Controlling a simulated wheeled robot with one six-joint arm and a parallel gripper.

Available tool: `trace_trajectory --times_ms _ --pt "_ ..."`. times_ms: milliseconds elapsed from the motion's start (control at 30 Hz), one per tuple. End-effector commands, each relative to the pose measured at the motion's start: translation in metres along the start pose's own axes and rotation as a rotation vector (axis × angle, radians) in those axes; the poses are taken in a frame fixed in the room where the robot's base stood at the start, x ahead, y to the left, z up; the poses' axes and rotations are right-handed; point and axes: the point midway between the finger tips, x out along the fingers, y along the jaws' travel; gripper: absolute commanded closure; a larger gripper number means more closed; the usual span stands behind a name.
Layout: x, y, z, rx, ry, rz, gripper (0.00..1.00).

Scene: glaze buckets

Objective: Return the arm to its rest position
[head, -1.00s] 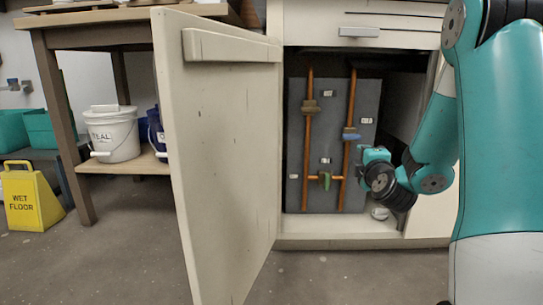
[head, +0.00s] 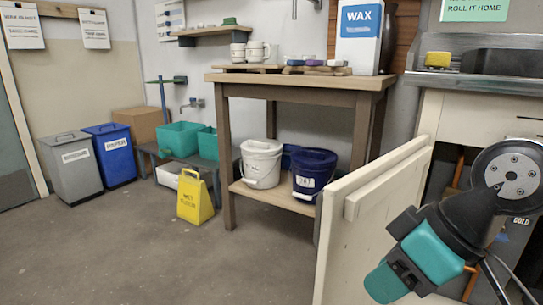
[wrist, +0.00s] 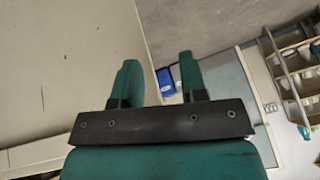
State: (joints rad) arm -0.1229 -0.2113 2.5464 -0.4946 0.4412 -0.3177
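My arm is folded up close to the head camera at the lower right of the head view. My gripper (head: 387,281) is at its lower left end, in front of the open cream cabinet door (head: 345,245). In the wrist view my gripper (wrist: 157,78) shows two teal fingers standing apart with nothing between them. It is open and empty. The cabinet interior with its orange pipes (head: 467,283) is mostly hidden behind my arm.
A wooden table (head: 228,150) holds a white bucket (head: 262,165) and a dark blue bucket (head: 313,172) on its lower shelf. A yellow wet-floor sign (head: 194,197), a blue bin (head: 110,155) and a grey bin (head: 72,168) stand left. The floor in front is clear.

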Motion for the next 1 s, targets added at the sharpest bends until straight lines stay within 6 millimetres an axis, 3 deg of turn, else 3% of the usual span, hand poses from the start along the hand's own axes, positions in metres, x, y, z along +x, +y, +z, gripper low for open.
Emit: trace_trajectory --times_ms 33,167,467,1000 --pt "-0.028 -0.025 -0.001 0.035 -0.072 -0.028 0.61" --pt "-0.069 -0.068 0.019 0.157 -0.27 -0.051 0.61" --pt "-0.141 -0.078 -0.025 0.163 -0.256 -0.05 0.61" --pt "-0.321 -0.118 -0.125 0.162 -0.255 -0.05 0.61"
